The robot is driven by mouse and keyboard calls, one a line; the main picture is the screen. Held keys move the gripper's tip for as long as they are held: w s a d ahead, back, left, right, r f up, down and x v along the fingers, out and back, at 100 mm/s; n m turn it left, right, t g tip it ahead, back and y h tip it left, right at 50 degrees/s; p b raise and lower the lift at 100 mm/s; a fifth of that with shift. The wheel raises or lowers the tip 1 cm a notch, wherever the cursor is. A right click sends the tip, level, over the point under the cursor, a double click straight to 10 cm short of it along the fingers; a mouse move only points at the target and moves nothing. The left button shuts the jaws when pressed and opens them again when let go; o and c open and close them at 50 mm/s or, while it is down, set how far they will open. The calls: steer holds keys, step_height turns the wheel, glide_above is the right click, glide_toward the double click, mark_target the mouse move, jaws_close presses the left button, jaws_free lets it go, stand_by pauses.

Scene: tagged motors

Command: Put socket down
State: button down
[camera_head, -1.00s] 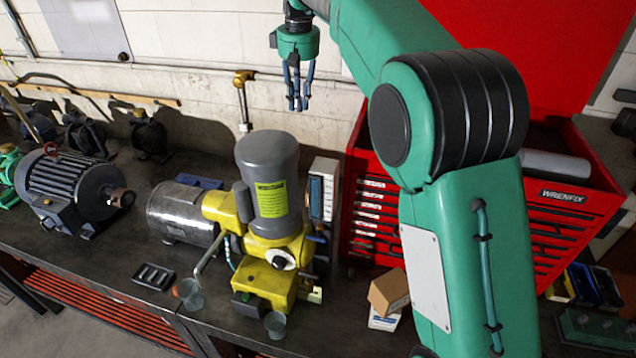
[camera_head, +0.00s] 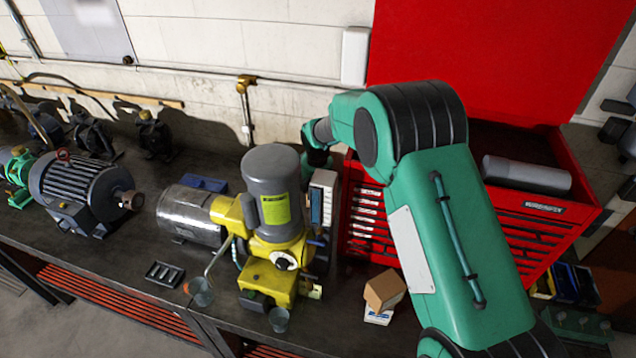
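My arm reaches from the lower right over the bench, and its wrist points down behind the yellow and grey pump motor (camera_head: 272,200). Only the dark top of my gripper (camera_head: 318,157) shows, just above a grey-white box with a display (camera_head: 322,205). The fingers are hidden behind that box and the motor, so I cannot see whether they are open or hold anything. I cannot make out a socket anywhere in this view. A small black slotted tray (camera_head: 165,274) lies on the bench at the front left of the motor.
A red tool chest (camera_head: 365,222) with an open lid stands to the right of my gripper. A grey motor (camera_head: 82,190) stands at the left. The bench (camera_head: 120,250) is bare left of the black tray.

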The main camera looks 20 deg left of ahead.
steer(key=shift+s+d+f, duration=0.15)
steer(key=shift+d+f, duration=0.1)
steer(key=shift+f, duration=0.3)
steer(key=shift+s+d+f, duration=0.1)
steer(key=shift+d+f, duration=0.15)
steer(key=shift+f, duration=0.25)
steer(key=shift+w, duration=0.1)
steer(key=shift+w+a+f+p, duration=0.3)
steer(key=shift+w+a, duration=1.05)
steer(key=shift+w, duration=0.95)
steer(key=shift+w+a+f+p, duration=0.15)
steer(key=shift+w+a+p, duration=0.3)
steer(key=shift+w+a, duration=1.35)
steer(key=shift+w+a+f+p, duration=0.3)
steer(key=shift+w+a, duration=0.55)
steer(key=shift+w, duration=1.9)
steer(key=shift+f+p, duration=0.35)
steer(key=shift+f, duration=1.35)
steer(key=shift+f, duration=0.2)
steer(key=c, duration=1.6)
jaws_free()
steer(key=shift+o, duration=0.2)
